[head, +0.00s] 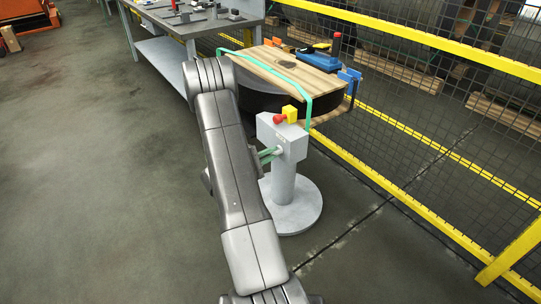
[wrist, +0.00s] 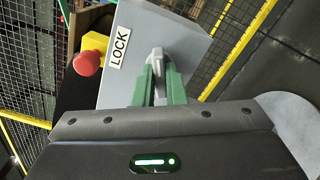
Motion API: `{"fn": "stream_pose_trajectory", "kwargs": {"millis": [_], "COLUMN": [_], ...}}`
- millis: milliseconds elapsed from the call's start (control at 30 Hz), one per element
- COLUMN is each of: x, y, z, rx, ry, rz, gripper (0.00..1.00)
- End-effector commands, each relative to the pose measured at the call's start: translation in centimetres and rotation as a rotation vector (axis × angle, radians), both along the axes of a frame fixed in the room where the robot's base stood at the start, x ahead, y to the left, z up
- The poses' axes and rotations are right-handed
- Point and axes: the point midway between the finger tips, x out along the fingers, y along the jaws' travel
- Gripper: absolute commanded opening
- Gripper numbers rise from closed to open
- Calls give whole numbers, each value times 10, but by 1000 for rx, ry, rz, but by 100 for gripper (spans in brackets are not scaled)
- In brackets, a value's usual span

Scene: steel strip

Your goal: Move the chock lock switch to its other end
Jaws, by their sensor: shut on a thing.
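The chock lock switch is a light grey knob (wrist: 157,62) on the front face of a grey box (wrist: 122,88), beside a white label reading LOCK (wrist: 119,47). In the head view the grey box (head: 291,139) tops a grey post with a round base. My gripper (wrist: 158,78) has green fingers, one on each side of the knob, and is shut on it. In the head view my gripper (head: 273,152) reaches the box's left face; the knob is mostly hidden there. The knob's exact angle and its end marks are hard to tell.
A red button (wrist: 86,63) on a yellow block sits beside the label, close to my gripper. Behind the post stands a black coil with a wooden top (head: 290,72) and green strap. A yellow-railed mesh fence (head: 440,60) runs along the right. Open floor lies left.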

Motion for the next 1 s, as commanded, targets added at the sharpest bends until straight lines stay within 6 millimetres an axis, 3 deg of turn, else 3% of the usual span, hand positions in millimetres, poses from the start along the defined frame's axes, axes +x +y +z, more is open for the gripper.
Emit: {"fn": "stream_pose_trajectory", "kwargs": {"millis": [1000], "x": [-1], "y": [0], "z": [-1], "rx": [-531], "ry": [734], "rz": [0], "gripper": [0]}}
